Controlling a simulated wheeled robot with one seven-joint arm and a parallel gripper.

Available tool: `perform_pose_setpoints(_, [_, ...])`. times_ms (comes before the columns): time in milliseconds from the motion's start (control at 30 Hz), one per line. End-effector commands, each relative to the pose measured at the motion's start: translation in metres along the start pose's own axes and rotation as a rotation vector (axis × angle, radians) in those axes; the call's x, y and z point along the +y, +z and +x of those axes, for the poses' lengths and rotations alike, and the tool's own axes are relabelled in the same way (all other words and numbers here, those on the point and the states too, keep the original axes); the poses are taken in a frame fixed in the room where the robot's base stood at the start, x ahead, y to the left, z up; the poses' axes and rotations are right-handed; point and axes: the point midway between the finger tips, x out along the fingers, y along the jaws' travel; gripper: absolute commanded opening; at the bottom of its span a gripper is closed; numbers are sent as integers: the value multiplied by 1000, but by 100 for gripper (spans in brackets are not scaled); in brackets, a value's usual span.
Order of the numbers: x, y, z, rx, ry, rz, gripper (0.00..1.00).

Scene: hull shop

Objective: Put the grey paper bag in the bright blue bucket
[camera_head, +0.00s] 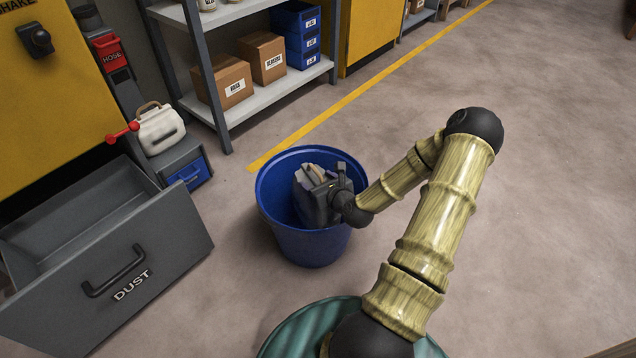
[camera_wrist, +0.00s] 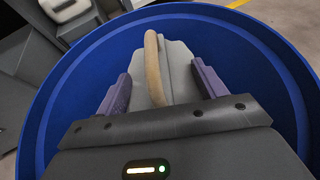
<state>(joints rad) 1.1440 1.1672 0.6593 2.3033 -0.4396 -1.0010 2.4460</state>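The bright blue bucket (camera_head: 312,245) stands upright on the floor, and its rim circles the wrist view (camera_wrist: 62,95). My gripper (camera_head: 316,178) reaches down into its mouth. In the wrist view, the purple fingers of my gripper (camera_wrist: 160,88) are on both sides of the grey paper bag (camera_wrist: 180,72) and appear to touch it. The bag has a tan handle that stands up between the fingers. In the head view, the bag (camera_head: 305,178) is mostly hidden by the gripper. The bag's underside is hidden, so I cannot tell whether it touches the bucket floor.
An open grey drawer marked DUST (camera_head: 170,245) lies left of the bucket. Behind it, a cream bag-like container (camera_head: 160,130) stands on a low grey unit. A shelf (camera_head: 262,88) holds cardboard boxes and blue bins. The floor to the right is clear.

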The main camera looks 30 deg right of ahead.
Motion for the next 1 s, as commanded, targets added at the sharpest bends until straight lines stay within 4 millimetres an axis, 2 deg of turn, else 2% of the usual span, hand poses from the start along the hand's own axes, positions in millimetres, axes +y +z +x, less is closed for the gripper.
perform_pose_setpoints(33, [0,0,0,0,0,0,81])
perform_pose_setpoints(67, [0,0,0,0,0,0,85])
perform_pose_setpoints(467, [0,1,-7,2,0,1,85])
perform_pose_setpoints(667, [0,4,-35,3,-1,5,85])
perform_pose_setpoints(1000, [0,3,-101,4,-2,5,85])
